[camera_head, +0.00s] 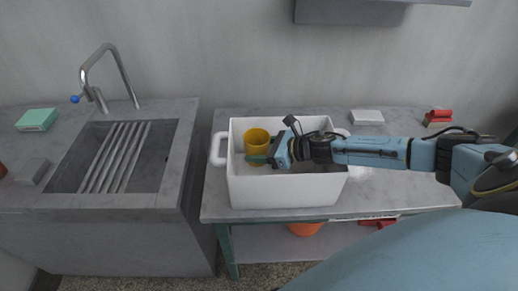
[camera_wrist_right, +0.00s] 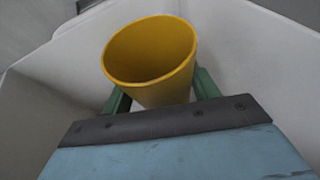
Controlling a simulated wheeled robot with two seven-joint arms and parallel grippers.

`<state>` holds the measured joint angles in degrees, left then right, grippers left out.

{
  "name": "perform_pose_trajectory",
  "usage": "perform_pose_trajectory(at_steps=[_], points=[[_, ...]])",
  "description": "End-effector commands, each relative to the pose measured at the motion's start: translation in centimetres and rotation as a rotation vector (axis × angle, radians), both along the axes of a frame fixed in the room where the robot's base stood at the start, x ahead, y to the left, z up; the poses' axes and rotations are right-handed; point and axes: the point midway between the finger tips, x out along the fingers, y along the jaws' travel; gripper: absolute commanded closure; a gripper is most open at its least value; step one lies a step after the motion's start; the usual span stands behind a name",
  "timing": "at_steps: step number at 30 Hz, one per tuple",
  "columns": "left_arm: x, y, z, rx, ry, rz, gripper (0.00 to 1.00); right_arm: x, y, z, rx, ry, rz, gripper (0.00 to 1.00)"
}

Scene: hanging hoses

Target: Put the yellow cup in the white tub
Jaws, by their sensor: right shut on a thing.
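The yellow cup (camera_head: 257,137) is inside the white tub (camera_head: 285,190), toward its left end. In the right wrist view the cup (camera_wrist_right: 150,60) shows its open mouth, and the white tub walls (camera_wrist_right: 260,55) stand around it. My right gripper (camera_head: 262,158) reaches into the tub from the right and is shut on the cup. Its green fingers (camera_wrist_right: 160,95) lie on both sides of the cup. The cup's base is hidden, so I cannot tell whether it touches the tub floor. My left gripper is not in view.
A grey sink (camera_head: 125,160) with a faucet (camera_head: 105,75) is on the left. A green sponge-like block (camera_head: 37,120), a white block (camera_head: 367,116) and a red-handled brush (camera_head: 438,118) lie on the counters. An orange object (camera_head: 305,229) is below the table.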

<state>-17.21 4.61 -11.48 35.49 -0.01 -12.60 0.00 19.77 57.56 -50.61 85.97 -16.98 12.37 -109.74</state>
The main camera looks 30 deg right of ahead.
Motion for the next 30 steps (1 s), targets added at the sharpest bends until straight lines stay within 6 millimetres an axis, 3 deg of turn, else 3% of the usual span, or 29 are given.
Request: perform_pose_trajectory(at_steps=[5,6,11,21,30], points=[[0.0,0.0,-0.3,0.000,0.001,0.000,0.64,0.0,0.0,-0.4,0.000,0.000,0.000,0.66],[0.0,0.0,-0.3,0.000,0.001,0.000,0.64,0.0,0.0,-0.4,0.000,0.000,0.000,0.39],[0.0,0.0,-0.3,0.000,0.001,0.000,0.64,0.0,0.0,-0.3,0.000,0.000,0.000,0.19],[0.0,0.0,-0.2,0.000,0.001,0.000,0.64,0.0,0.0,-0.2,0.000,0.000,0.000,0.19],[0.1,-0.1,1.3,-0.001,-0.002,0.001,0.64,-0.2,-0.5,1.6,-0.002,0.000,0.008,0.19]])
